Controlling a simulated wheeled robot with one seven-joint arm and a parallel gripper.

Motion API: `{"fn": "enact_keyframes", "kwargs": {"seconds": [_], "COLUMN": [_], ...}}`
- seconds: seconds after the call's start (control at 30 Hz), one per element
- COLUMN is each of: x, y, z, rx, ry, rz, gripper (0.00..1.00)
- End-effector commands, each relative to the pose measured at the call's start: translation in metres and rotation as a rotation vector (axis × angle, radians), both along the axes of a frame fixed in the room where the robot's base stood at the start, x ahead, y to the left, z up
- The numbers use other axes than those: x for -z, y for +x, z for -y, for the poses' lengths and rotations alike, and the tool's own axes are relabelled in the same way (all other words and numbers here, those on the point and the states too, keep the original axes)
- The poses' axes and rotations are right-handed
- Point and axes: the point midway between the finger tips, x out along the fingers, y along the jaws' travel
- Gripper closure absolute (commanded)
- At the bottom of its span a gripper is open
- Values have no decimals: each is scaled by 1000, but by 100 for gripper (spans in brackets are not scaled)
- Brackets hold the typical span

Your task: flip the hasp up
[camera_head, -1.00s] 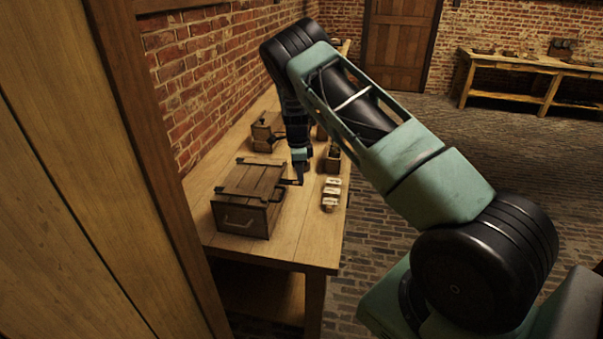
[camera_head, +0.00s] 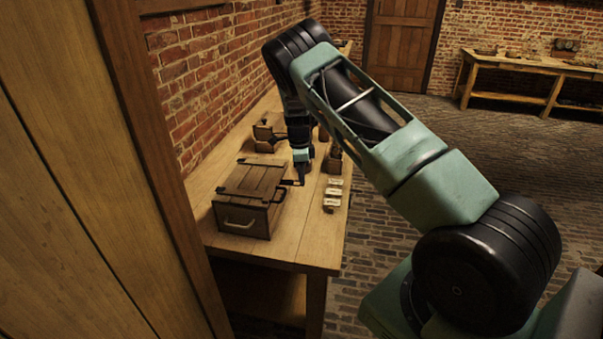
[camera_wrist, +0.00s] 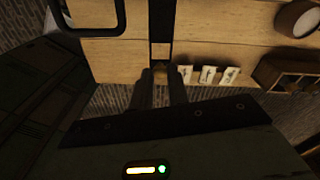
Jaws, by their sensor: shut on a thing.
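A wooden chest (camera_head: 250,192) with a closed plank lid stands on the near end of the workbench in the head view. The dark hasp (camera_head: 289,182) sticks out roughly level from the chest's right side, near the lid edge. In the wrist view the hasp (camera_wrist: 161,20) is a dark strip with a slot, running down from the top edge towards my fingers. My gripper (camera_wrist: 162,75) is shut on its outer end. In the head view my gripper (camera_head: 301,181) points down beside the chest. The exact finger contact is too dark to make out.
Several pale labelled blocks (camera_head: 332,194) stand in a row right of my gripper, close to the bench's (camera_head: 300,240) right edge. A smaller wooden box (camera_head: 268,131) stands behind the chest. A dark looped handle (camera_wrist: 88,28) shows top left in the wrist view.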

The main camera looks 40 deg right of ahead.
Motion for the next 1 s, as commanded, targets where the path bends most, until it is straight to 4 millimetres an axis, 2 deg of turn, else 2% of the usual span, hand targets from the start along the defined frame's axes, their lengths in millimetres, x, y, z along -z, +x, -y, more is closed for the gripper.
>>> {"fn": "enact_keyframes", "kwargs": {"seconds": [0.27,0.3,0.37,0.77,0.87,1.0], "x": [0,0,0,-6,-19,-48], "y": [1,1,0,1,2,4], "z": [-1,-1,-1,-1,-1,-2], "rx": [-1,-1,-1,0,-1,0], "ry": [2,2,2,0,1,0], "rz": [0,0,0,3,4,7], "gripper": [100,78,61,61,61,61]}}
